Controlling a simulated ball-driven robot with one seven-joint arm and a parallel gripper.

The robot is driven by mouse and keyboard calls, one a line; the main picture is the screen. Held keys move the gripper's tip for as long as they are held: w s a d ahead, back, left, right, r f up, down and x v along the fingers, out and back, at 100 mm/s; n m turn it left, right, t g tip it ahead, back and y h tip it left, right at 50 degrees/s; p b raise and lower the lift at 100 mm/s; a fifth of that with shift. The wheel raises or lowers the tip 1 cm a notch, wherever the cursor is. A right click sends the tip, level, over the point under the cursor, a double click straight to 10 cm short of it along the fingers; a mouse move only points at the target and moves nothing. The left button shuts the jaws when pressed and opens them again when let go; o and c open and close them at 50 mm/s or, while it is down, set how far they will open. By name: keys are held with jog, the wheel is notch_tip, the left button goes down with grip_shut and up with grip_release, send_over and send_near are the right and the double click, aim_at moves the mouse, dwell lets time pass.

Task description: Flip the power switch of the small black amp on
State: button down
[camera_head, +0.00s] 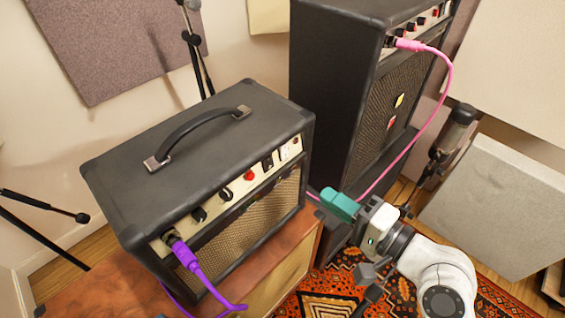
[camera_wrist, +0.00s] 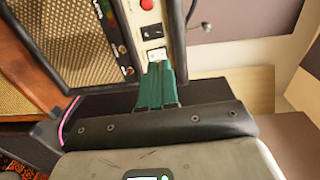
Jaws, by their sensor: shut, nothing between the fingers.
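The small black amp (camera_head: 200,165) stands on a brown wooden cabinet, with a carry handle (camera_head: 195,135) on top. Its pale control strip has dark knobs, a red light (camera_head: 249,175), a black rocker switch (camera_head: 267,163) and a light-coloured part near the right end. The wrist view shows the red light (camera_wrist: 147,4), the black rocker (camera_wrist: 152,31) and a white switch-like part (camera_wrist: 156,54) close up. My gripper (camera_head: 338,203) has teal fingers held together, empty. In the wrist view its fingertips (camera_wrist: 155,66) appear just below the white part; contact and switch position cannot be told.
A purple cable (camera_head: 185,255) plugs into the strip's left end. A tall black amp (camera_head: 335,80) with a pink cable (camera_head: 445,75) stands behind to the right. A microphone stand (camera_head: 445,145) and a grey panel (camera_head: 500,205) are at right. A patterned rug (camera_head: 330,290) covers the floor.

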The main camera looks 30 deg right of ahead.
jog(key=b, duration=0.1)
send_near(269, 163)
jog(key=w+a+r, duration=0.1)
jog(key=w, duration=0.4)
jog(key=shift+x, duration=0.95)
jog(key=shift+a, duration=0.15)
jog(key=shift+r, duration=0.1)
jog(key=shift+w+p, duration=0.1)
jog(key=shift+p, duration=0.5)
